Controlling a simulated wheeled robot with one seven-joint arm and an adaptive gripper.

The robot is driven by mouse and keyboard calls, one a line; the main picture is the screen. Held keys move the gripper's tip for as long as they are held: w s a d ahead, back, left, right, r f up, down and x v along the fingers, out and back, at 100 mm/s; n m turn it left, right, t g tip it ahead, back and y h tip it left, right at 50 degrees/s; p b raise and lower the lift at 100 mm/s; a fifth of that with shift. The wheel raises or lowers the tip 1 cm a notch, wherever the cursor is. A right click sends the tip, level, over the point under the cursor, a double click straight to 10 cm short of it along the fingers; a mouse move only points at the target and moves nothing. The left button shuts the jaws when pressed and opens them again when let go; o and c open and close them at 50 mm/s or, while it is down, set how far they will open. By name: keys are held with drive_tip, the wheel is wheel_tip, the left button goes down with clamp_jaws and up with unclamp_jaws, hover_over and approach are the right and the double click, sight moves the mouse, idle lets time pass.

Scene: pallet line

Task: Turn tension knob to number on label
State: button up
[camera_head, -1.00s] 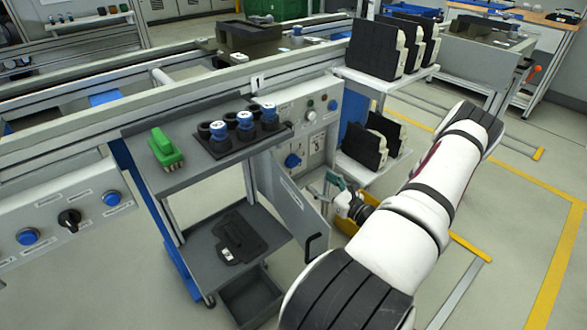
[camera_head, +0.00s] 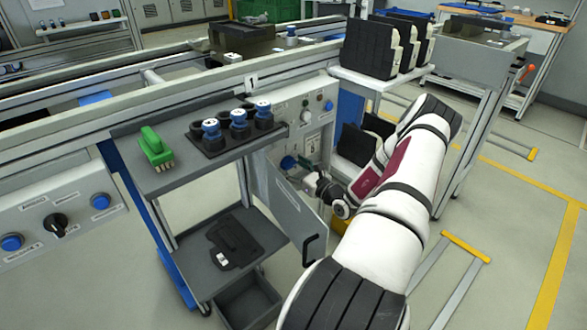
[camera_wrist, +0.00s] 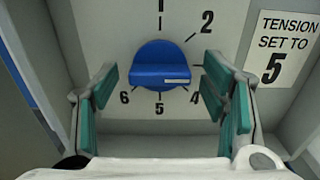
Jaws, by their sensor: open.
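The blue tension knob (camera_wrist: 160,64) is on a grey panel, in the upper middle of the wrist view. Numbers ring it: 1 above, 2 at upper right, 4, 5 and 6 below. The knob has a raised bar lying crosswise with a pale mark on its right part. The label (camera_wrist: 286,48) at the right reads "TENSION SET TO 5". My gripper (camera_wrist: 160,95) is open, its green-padded fingers left and right of the knob and apart from it. In the head view my gripper (camera_head: 300,166) is close to the panel and partly hides the knob.
A grey cart (camera_head: 187,180) with a green brush (camera_head: 155,148) and blue-capped items (camera_head: 239,118) stands left of my gripper. A rack (camera_head: 382,85) with black-and-cream parts stands to the right.

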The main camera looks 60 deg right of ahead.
drive_tip(key=shift+c, duration=0.6)
drive_tip(key=c, duration=1)
drive_tip(key=m+p, duration=0.2)
drive_tip(key=m, duration=0.2)
drive_tip(key=m+p, duration=0.2)
drive_tip(key=m, duration=0.2)
drive_tip(key=shift+m, duration=0.3)
drive_tip(key=m+p, duration=0.1)
drive_tip(key=m, duration=0.3)
drive_tip(key=shift+m, duration=2.5)
drive_tip(key=shift+f, duration=0.1)
